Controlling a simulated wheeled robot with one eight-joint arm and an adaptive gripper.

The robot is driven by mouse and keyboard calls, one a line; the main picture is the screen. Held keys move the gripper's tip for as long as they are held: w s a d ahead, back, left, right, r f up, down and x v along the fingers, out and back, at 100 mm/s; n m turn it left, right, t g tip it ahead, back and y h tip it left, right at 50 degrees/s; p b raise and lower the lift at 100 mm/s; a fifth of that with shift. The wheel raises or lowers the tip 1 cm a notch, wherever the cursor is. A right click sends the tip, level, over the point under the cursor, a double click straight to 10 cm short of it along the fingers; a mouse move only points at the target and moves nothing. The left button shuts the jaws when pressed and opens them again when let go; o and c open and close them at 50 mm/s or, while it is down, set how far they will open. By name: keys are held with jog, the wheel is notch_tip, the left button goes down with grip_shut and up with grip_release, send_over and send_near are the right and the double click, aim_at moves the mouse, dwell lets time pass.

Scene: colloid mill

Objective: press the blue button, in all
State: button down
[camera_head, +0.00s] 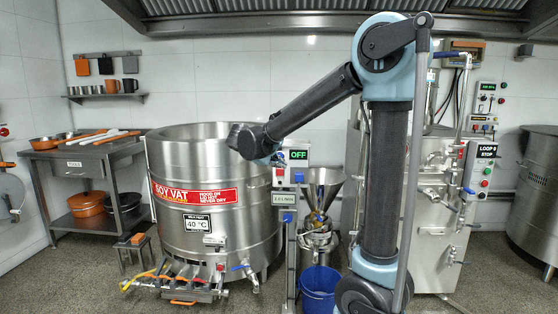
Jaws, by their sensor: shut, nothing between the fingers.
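A control box (287,178) stands on a thin post in front of the funnel-topped mill, with a display (299,155) reading OFF above it. On its face are a red spot at the left and a small blue spot, which looks like the blue button (299,177), at the right. My gripper (278,161) is at the end of my arm, just above and left of the box face, beside the display. Its fingers are small and dark here and look shut and empty. I cannot tell whether they touch the box.
A large steel soy vat (205,215) stands left of the post, with valves and pipes low in front. A blue bucket (319,286) sits on the floor below the mill funnel (322,185). A steel cabinet with a LOOP STOP panel (486,151) is at the right.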

aim_at(281, 156)
dwell(0.3)
jog(key=w, duration=0.8)
jog(key=shift+w+d, duration=0.15)
jog(key=shift+w, duration=0.25)
jog(key=shift+w, duration=0.15)
dwell(1.3)
jog(key=shift+w+r, duration=0.1)
jog(key=shift+w, duration=0.1)
jog(key=shift+w, duration=0.45)
dwell(0.8)
jog(key=shift+s, duration=0.9)
